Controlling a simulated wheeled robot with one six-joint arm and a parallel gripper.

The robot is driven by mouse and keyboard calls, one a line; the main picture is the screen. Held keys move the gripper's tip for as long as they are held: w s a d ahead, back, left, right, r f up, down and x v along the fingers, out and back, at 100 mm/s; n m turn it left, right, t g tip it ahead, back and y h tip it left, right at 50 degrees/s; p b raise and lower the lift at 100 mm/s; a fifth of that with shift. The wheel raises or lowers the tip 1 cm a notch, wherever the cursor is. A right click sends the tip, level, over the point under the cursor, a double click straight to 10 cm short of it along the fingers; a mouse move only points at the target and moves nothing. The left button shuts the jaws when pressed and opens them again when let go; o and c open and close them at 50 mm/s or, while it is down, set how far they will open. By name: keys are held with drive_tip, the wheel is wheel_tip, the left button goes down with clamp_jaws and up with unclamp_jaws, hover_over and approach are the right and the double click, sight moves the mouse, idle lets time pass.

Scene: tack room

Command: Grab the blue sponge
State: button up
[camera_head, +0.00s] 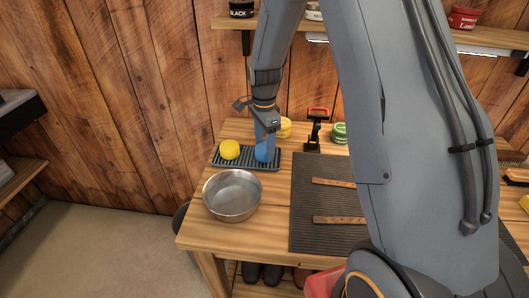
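The blue sponge (263,153) is at the right end of a dark ridged tray (222,162) on the wooden bench, beside a round yellow sponge (229,149). My gripper (267,140) points down right over the blue sponge, and its tip overlaps the sponge in this view. I cannot tell whether the fingers touch it or have closed on it. The upper part of the sponge is partly hidden by my gripper.
A metal bowl (233,194) stands just in front of the tray. A dark ribbed mat (312,239) with wooden strips lies to the right. A yellow tin (285,128), a black stand (314,132) and a green tin (339,133) stand behind. A shelf (225,22) runs above.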

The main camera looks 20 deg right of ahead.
drive_tip(key=c, duration=0.6)
drive_tip(key=shift+c, duration=0.2)
